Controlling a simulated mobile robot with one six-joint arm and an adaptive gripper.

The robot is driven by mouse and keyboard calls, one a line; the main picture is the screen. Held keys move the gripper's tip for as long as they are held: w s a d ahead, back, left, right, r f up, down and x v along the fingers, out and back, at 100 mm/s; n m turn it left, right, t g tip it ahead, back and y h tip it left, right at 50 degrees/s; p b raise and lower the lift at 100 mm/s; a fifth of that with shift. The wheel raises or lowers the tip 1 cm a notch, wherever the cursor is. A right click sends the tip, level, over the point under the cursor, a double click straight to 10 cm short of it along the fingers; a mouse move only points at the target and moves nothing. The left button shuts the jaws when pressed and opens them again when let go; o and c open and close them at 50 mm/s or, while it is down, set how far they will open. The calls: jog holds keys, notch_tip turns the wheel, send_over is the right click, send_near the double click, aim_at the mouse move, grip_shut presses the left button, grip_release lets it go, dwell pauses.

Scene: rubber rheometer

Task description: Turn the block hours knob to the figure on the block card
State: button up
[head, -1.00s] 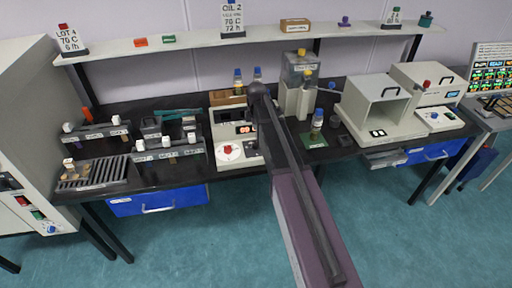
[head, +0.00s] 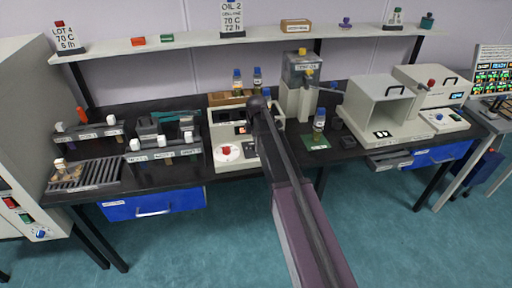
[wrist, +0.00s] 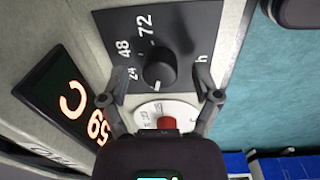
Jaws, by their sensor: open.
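The block hours knob (wrist: 160,70) is a round black knob on a dark plate marked 24, 48, 72 and h. A small pale mark sits on its lower-left rim in the wrist view, on the side towards 24. My gripper (wrist: 160,78) is open, with one finger on either side of the knob; I cannot tell whether they touch it. In the head view my arm hides the knob and the gripper. The block unit (head: 232,150) stands mid-bench. A card on the shelf above it (head: 232,16) reads OIL 2, 70 C, 72 h.
A red knob on a white dial (wrist: 167,123) sits close by, and a red-digit display (wrist: 75,95) is left. Another card (head: 67,38) reads LOT 4, 70 C, 6 h. Bottles (head: 238,80) stand behind the unit; a blue-capped bottle (head: 319,122) stands right.

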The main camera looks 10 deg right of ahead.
jog(key=shift+f, duration=0.15)
grip_shut()
dwell(0.4)
